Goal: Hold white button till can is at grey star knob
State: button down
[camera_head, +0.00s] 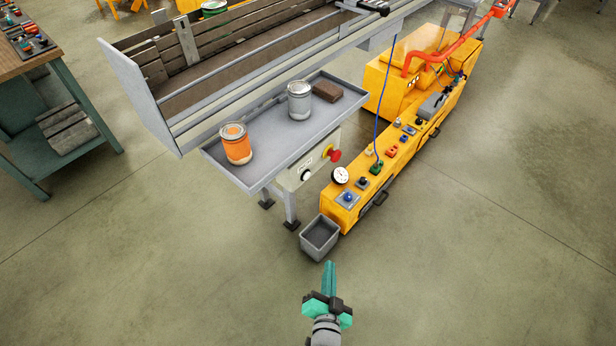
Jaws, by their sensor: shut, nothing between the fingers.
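My gripper (328,265) is teal and shut, low in the middle of the view. It points away over bare floor, apart from everything, with nothing in it. A small control box (308,165) hangs under the front edge of the grey tray. It carries a small white button (306,174) with a dark surround and a red mushroom button (334,155). A can with a green top (213,8) is at the far side of the roller conveyor (235,58), cut by the top edge. I cannot make out a grey star knob.
The grey side tray (270,132) holds an orange can (235,144), a grey can (300,100) and a brown block (326,91). A grey bin (319,235) stands on the floor beside a yellow machine (400,150) with knobs. The front floor is clear.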

aim_at(306, 176)
jog(key=w+r+m+y, duration=0.1)
jog(key=w+r, duration=0.1)
jog(key=w, duration=0.8)
jog(key=w+d+r+m+y, duration=0.1)
jog(key=w+r+m, duration=0.1)
jog(key=w, duration=0.8)
jog(key=shift+w+r+y, duration=0.3)
jog(key=shift+w+r, duration=0.1)
jog(key=shift+r, duration=0.4)
jog(key=w+a, duration=0.5)
jog(key=a, duration=0.2)
jog(key=shift+w, duration=0.2)
